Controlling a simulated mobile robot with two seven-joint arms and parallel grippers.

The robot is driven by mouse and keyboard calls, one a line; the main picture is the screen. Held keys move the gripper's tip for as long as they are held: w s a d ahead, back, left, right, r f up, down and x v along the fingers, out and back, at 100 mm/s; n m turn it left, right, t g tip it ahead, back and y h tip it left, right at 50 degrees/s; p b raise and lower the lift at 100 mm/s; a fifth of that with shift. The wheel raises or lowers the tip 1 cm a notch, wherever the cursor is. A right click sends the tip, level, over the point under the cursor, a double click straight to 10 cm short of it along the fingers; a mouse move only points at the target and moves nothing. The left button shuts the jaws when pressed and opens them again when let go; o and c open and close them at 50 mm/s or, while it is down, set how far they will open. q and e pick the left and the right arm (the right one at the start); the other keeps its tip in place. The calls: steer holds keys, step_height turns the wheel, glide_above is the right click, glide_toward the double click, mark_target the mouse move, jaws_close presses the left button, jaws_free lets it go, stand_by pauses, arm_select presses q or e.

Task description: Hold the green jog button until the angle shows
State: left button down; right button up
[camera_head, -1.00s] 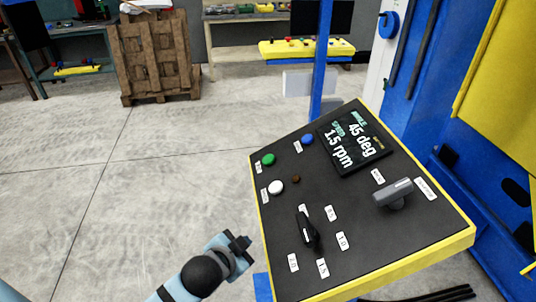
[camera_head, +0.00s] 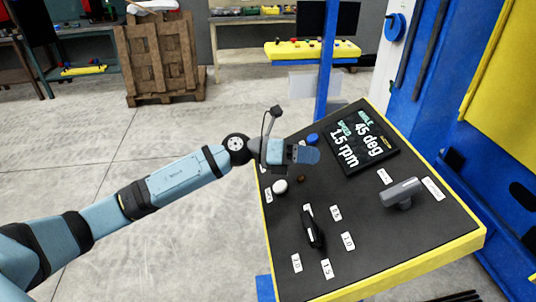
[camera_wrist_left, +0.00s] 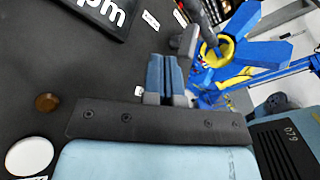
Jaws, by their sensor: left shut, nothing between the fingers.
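The black sloped control panel (camera_head: 375,235) with yellow edges carries a display (camera_head: 358,142) reading 45 deg and 1.5 rpm. My left gripper (camera_head: 310,154) is shut and empty above the panel's upper left part, close to the blue button (camera_head: 312,138). The green button is hidden in the head view, behind my left gripper and wrist. In the left wrist view my closed fingers (camera_wrist_left: 165,76) point across the panel, and the green button does not show. Contact with any button cannot be made out. My right gripper is not in view.
A white button (camera_head: 280,187) and a small brown one (camera_head: 301,178) sit below my gripper. A black selector knob (camera_head: 313,230) and a grey handle (camera_head: 401,193) stand up from the panel. A blue post (camera_head: 325,70) rises behind it.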

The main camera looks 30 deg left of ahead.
arm_select(q)
steer(key=w+a+m+g+y, duration=0.2)
steer(key=a+y, duration=0.3)
steer(key=a, duration=0.5)
steer(key=w+a+m+g+y, duration=0.1)
steer(key=w+a+m+y, duration=0.2)
steer(key=a+y, duration=0.3)
steer(key=a, duration=0.5)
steer(key=shift+w+r+m+g+y+b, duration=0.3)
steer(key=shift+w+m+g+b, duration=0.1)
steer(key=p+x, duration=0.2)
steer(key=x, duration=1.1)
steer(key=shift+d+f, duration=0.1)
steer(key=shift+w+d+f, duration=0.1)
steer(key=shift+f, duration=0.25)
